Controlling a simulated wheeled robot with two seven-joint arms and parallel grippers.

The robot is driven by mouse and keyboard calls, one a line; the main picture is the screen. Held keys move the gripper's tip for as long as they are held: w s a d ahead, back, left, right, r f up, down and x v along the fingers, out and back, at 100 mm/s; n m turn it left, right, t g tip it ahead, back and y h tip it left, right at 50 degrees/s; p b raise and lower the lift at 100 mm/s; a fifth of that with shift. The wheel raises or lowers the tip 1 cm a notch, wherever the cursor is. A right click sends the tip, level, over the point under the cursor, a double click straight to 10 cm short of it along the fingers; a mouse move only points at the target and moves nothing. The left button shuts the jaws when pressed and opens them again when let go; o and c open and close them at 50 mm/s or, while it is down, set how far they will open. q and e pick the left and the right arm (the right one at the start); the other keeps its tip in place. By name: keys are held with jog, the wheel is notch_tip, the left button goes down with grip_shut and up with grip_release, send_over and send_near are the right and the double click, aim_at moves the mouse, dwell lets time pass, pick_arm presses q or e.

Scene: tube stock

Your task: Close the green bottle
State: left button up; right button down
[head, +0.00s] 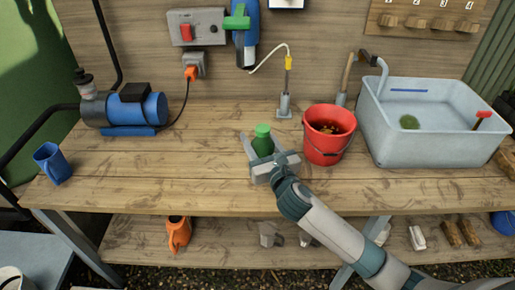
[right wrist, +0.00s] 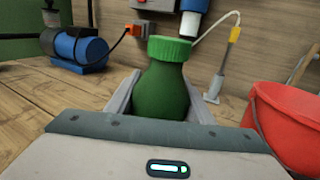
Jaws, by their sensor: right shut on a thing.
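The green bottle (head: 263,145) stands upright on the wooden bench, left of the red bucket. In the right wrist view the bottle (right wrist: 161,92) has a lighter green ribbed cap (right wrist: 169,50) sitting on its top; I cannot tell whether the cap is tightened. My right gripper (head: 264,150) is shut on the bottle's body, below the cap, with one finger on each side. The bottle's lower part is hidden behind the gripper's palm. My left gripper is not in view.
A red bucket (head: 325,145) stands close on the right, with a grey water basin (head: 440,145) beyond it. A probe in a stand (head: 285,103) is behind. A blue pump (head: 135,107) and blue mug (head: 51,163) are at the left. The bench's left middle (head: 170,165) is clear.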

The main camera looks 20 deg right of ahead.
notch_tip(320, 180, down, 4)
jog(key=shift+r, duration=0.1)
jog(key=c, duration=0.9)
grip_release()
jog(key=shift+f, duration=0.2)
jog(key=shift+r, duration=0.15)
jog(key=shift+s, duration=0.35)
jog(key=s, duration=0.3)
jog(key=s+d+b, duration=0.1)
jog(key=s, duration=0.6)
jog(key=shift+s+d, duration=0.1)
jog(key=shift+d, duration=0.05)
jog(key=shift+s+b, duration=0.3)
jog(key=shift+s, duration=0.2)
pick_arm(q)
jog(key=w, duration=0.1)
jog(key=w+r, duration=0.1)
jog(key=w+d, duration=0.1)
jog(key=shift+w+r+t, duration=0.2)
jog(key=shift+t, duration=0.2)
